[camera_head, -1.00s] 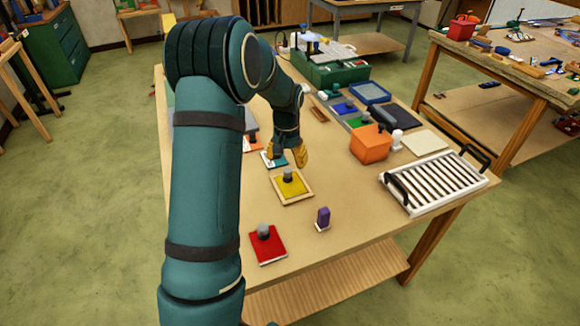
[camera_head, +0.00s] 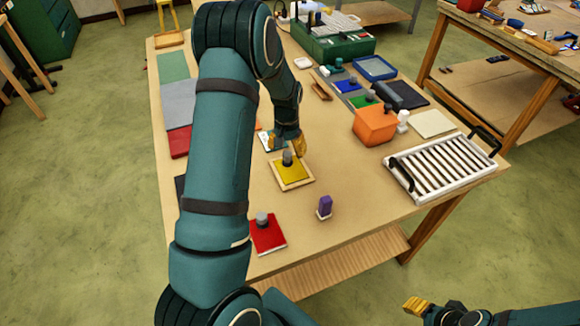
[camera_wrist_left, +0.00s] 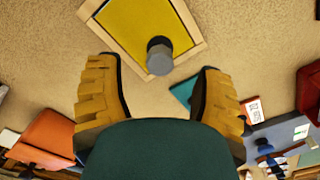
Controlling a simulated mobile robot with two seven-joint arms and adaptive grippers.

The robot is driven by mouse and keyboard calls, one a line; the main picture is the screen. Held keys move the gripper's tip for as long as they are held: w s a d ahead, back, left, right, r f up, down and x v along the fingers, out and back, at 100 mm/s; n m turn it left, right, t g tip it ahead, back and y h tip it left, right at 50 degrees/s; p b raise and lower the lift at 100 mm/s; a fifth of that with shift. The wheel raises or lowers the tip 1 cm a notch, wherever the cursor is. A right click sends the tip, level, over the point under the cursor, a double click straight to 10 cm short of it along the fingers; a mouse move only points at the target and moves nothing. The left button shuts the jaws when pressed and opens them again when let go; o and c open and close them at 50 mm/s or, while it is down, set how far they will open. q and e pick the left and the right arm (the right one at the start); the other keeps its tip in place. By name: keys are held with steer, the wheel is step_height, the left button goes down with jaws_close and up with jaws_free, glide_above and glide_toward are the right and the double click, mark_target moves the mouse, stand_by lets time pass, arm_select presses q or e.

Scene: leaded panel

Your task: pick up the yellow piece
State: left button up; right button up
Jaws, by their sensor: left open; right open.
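The yellow piece (camera_head: 292,174) is a flat square with a grey knob (camera_head: 287,157) on top. It lies in a light wooden frame (camera_head: 306,181) on the table. My left gripper (camera_head: 298,145) is just behind the knob in the head view. In the left wrist view its two fingers (camera_wrist_left: 155,80) are wide apart and empty, with the knob (camera_wrist_left: 160,57) ahead between them and the yellow piece (camera_wrist_left: 135,25) beyond, cut off by the picture edge. My right gripper (camera_head: 417,306) is open and empty at the bottom right, away from the table top.
A red piece (camera_head: 270,236) with a knob and a purple block (camera_head: 324,206) stand nearer the front. An orange bin (camera_head: 374,126) and a white slatted rack (camera_head: 442,168) with black handles are to the right. Bare table lies between the frame and the rack.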

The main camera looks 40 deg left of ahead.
mark_target(287, 154)
arm_select(q)
steer(key=shift+w+f, duration=0.1)
steer(key=shift+f, duration=2.65)
jaws_close()
